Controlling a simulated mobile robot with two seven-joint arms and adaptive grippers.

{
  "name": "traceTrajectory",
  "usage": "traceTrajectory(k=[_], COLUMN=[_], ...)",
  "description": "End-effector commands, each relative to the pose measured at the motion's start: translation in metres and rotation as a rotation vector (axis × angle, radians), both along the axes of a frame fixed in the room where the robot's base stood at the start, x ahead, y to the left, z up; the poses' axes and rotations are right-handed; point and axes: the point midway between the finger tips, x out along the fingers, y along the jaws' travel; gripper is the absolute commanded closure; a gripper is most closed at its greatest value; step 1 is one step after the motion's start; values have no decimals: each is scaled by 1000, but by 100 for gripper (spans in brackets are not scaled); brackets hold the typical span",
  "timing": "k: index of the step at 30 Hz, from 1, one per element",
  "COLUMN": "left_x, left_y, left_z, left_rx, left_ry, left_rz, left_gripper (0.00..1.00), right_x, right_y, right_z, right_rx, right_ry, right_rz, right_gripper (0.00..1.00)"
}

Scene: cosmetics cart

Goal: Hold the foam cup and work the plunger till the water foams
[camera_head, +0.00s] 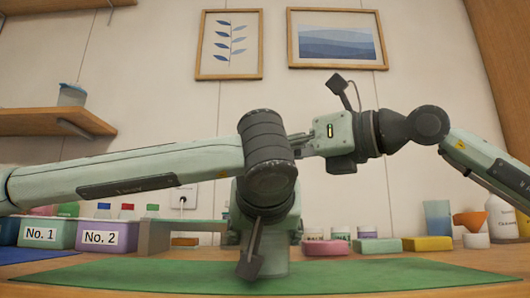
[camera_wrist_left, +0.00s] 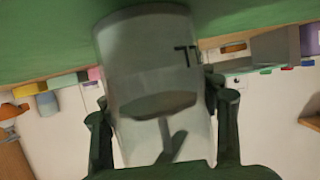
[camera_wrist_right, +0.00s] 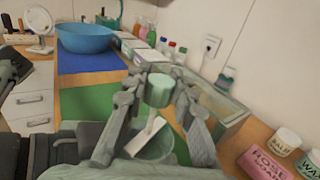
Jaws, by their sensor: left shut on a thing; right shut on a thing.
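The foam cup (camera_wrist_left: 160,60) is clear, with dark marking on its wall. In the left wrist view it stands between the two fingers of my left gripper (camera_wrist_left: 162,125), which is shut on it. The plunger's disc (camera_wrist_left: 150,104) and part of its rod show through the wall. In the right wrist view the plunger's green knob (camera_wrist_right: 158,90) is between the fingers of my right gripper (camera_wrist_right: 160,105), shut on it. The white rod (camera_wrist_right: 146,136) runs down into the cup's open mouth (camera_wrist_right: 155,152). My left wrist hides most of the cup in the head view. Foam cannot be made out.
A green mat (camera_head: 400,281) covers the table under the cup. Bins No. 1 (camera_head: 47,234) and No. 2 (camera_head: 104,236) stand left. A blue bowl (camera_wrist_right: 86,38) is farther off.

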Motion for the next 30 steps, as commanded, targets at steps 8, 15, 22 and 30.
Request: traceTrajectory(k=[8, 15, 22, 30], left_x=[0, 0, 0, 0], left_y=[0, 0, 0, 0], left_z=[1, 1, 1, 1], left_rx=[-1, -1, 0, -1], left_ry=[-1, -2, -2, -1], left_rz=[0, 0, 0, 0], left_gripper=[88, 88, 88, 88], right_x=[2, 1, 1, 0], right_y=[0, 0, 0, 0], right_z=[-16, -26, -26, -26], right_rx=[-2, -1, -1, -1], right_ry=[5, 2, 2, 1], right_rz=[-1, -1, -1, -1], right_gripper=[100, 100, 61, 52])
